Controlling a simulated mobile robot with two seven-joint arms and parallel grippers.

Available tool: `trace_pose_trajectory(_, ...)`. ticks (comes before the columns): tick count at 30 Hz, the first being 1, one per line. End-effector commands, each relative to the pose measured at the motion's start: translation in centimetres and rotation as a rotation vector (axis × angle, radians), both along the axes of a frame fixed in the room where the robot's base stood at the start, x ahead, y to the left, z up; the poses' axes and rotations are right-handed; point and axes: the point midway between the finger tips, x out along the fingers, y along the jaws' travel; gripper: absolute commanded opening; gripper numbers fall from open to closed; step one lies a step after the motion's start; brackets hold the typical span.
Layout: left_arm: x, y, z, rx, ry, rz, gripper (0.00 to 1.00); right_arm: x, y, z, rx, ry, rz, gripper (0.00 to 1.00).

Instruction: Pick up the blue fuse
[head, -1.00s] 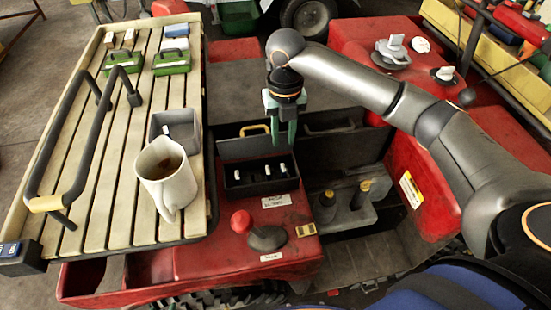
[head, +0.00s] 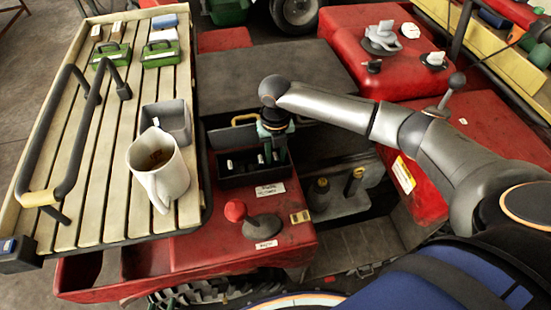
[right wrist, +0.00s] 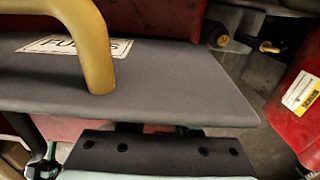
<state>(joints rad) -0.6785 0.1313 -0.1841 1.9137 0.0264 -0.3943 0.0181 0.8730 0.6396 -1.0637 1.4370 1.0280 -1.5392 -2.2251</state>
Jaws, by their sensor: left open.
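The open black fuse box (head: 236,181) sits on the red vehicle body in the head view. Several small, pale-topped fuses (head: 250,161) stand in it; none shows clearly as blue. My right gripper (head: 273,158) points down into the right part of the box, its teal fingers among the fuses. I cannot tell whether it holds one. In the right wrist view the grey lid marked FUSES (right wrist: 180,75) and its yellow handle (right wrist: 92,45) fill the middle; the fingertips are hidden. My left gripper (head: 170,302) shows only partly at the bottom edge, open.
A slatted rack on the left bears a white mug (head: 160,170), a grey bin (head: 168,119) and green cases (head: 160,54). A red-knobbed lever (head: 236,211) stands just in front of the fuse box. A dark recess with black-handled parts (head: 335,195) lies to its right.

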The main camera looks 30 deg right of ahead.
Motion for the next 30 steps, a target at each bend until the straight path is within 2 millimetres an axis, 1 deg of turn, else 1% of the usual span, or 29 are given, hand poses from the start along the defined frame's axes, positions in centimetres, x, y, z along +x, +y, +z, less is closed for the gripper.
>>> trace_pose_trajectory(5, 0.03, 0.00, 0.02, 0.000, -0.001, 0.000, 0.48, 0.01, 0.01, -0.01, 0.000, 0.000, 0.000, 0.30)
trace_pose_trajectory(13, 0.03, -0.01, 0.02, 0.000, -0.001, 0.000, 0.48, 0.02, 0.00, 0.04, 0.000, -0.001, 0.000, 0.01)
trace_pose_trajectory(30, 0.05, -0.01, 0.04, 0.000, -0.001, 0.000, 0.48, 0.04, -0.02, 0.09, 0.000, -0.001, 0.000, 0.00)
